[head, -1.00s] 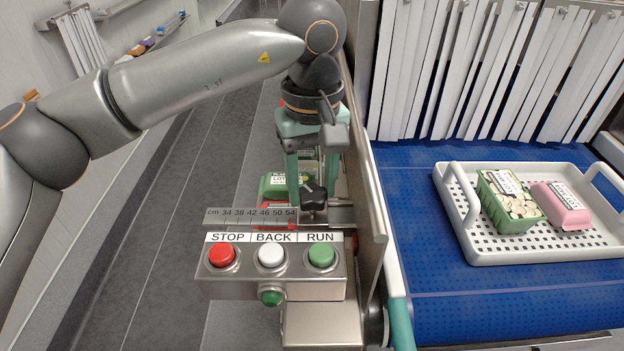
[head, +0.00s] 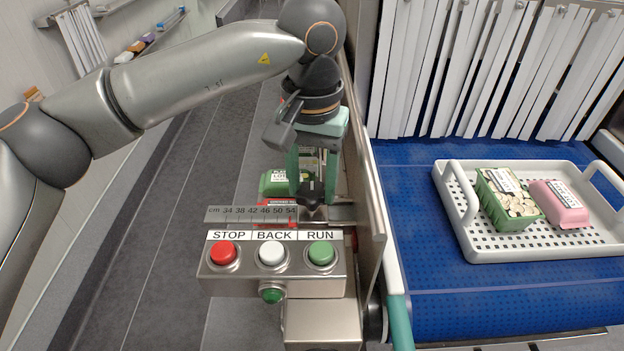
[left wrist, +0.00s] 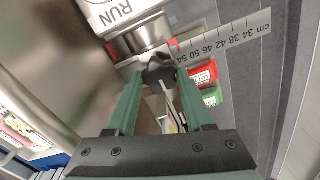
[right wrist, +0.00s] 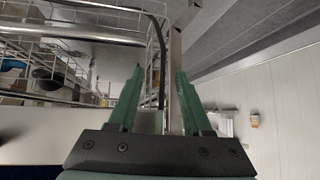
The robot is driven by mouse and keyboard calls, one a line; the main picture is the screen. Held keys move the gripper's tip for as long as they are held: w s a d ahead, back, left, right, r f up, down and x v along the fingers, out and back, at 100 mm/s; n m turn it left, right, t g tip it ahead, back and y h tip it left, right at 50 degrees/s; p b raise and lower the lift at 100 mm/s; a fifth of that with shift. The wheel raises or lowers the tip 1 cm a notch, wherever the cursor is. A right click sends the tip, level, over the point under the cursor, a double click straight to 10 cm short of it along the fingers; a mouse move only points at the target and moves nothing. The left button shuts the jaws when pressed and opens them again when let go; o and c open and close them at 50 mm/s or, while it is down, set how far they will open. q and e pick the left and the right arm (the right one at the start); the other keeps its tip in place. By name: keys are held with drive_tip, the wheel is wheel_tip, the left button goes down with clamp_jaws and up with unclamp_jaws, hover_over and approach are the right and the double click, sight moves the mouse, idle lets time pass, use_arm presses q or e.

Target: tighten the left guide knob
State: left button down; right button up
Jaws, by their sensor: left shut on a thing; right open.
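The left guide knob (head: 311,190) is black and lobed. It stands at the right end of the cm scale (head: 250,214), behind the button box. My left gripper (head: 311,182) points down over it with a green finger on each side and is shut on it. The left wrist view shows the knob (left wrist: 160,75) between the two fingertips (left wrist: 160,80), beside the scale's 54 end. My right gripper (right wrist: 160,74) shows only in its own wrist view. It is open and nothing is between its fingers.
The button box (head: 277,283) has red, white and green buttons on top and a green one in front. Right of the side rail, a white tray (head: 480,250) with a green punnet and pink pack sits on the blue belt (head: 405,240). White strips (head: 480,70) hang behind.

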sight(312, 191)
idle(0.4)
use_arm(q)
drive_tip(key=shift+c, duration=1.4)
unclamp_jaws()
wheel_tip(312, 191, up, 13)
drive_tip(key=shift+f, duration=0.2)
